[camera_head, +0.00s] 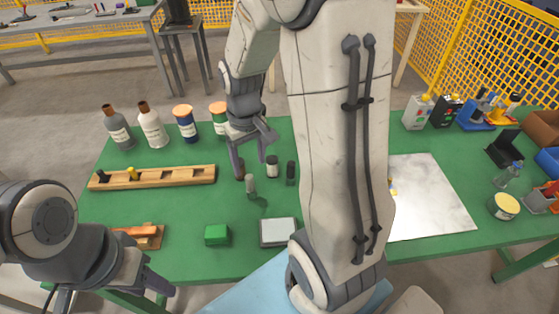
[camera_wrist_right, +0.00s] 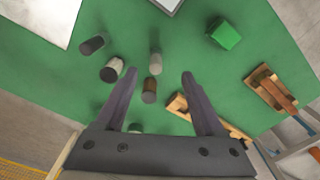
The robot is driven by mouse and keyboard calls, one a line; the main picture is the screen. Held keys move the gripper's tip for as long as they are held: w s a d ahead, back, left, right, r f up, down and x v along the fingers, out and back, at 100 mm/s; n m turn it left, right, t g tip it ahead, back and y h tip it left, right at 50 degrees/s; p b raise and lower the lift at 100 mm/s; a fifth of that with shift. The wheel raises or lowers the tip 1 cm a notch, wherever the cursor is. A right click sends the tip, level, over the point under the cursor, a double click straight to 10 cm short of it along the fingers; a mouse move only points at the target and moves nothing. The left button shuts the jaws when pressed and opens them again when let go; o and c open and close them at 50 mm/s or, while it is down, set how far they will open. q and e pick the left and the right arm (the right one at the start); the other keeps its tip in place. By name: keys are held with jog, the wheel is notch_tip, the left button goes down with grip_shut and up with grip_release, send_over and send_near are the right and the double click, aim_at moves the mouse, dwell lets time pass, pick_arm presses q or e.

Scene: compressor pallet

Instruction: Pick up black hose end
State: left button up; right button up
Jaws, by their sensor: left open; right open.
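Several small upright cylinders stand on the green table. The black one (camera_head: 291,173), which looks like the black hose end, is rightmost of the group; it also shows in the right wrist view (camera_wrist_right: 93,44), at upper left. Beside it are a pale one with a dark top (camera_head: 272,168), a grey one (camera_head: 251,187) and a dark brown one (camera_head: 239,170). My right gripper (camera_head: 250,160) is open above the group; in its wrist view (camera_wrist_right: 159,75) the brown and grey cylinders appear between the fingers, the black one outside them. My left gripper (camera_head: 150,288) is open and empty at the front left.
A wooden rack (camera_head: 190,176) lies left, with bottles and tins (camera_head: 152,126) behind it. A green block (camera_head: 217,235) and a grey-framed tray (camera_head: 278,232) sit in front. A white sheet (camera_head: 430,195) lies right, partly hidden by my right arm.

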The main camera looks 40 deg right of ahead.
aim_at(291, 176)
jog(key=d+f+m, duration=0.1)
jog(key=d, duration=0.3)
jog(key=d+f+m, duration=0.1)
jog(key=d+f, duration=0.1)
jog(key=d, duration=0.2)
jog(key=d+f+m, duration=0.1)
jog(key=d, duration=0.3)
jog(key=shift+s+f, duration=0.1)
jog(key=shift+f, duration=0.05)
notch_tip(291, 176, down, 5)
jog(key=shift+d+r, duration=0.15)
jog(key=shift+r, duration=0.05)
jog(key=f, duration=0.5)
jog(key=shift+s+d+f+p, duration=0.15)
jog(key=shift+s+f+p, duration=0.15)
jog(key=shift+s+f, duration=0.05)
grip_shut()
